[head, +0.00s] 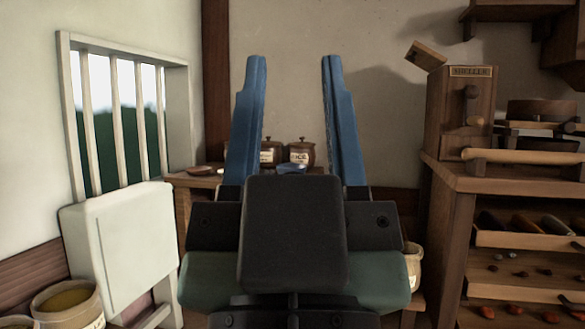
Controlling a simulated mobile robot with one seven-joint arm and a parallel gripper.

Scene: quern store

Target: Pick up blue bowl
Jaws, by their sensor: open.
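A small blue bowl (291,168) sits on a wooden table (196,181) at the back, against the wall. It appears between my two fingers in the head view, just above the dark body of the gripper. My gripper (294,62) has two blue fingers pointing up in the picture, spread wide apart, with nothing held between them. The bowl looks well beyond the gripper. The lower part of the bowl's surroundings is hidden by the gripper.
Two brown labelled jars (301,152) stand behind the bowl. A dark object (200,170) lies on the table's left. A barred window (120,110) and a white panel (120,245) are left. A wooden bench (470,178) with a box mill (462,110) is right. Pots stand low left (68,303).

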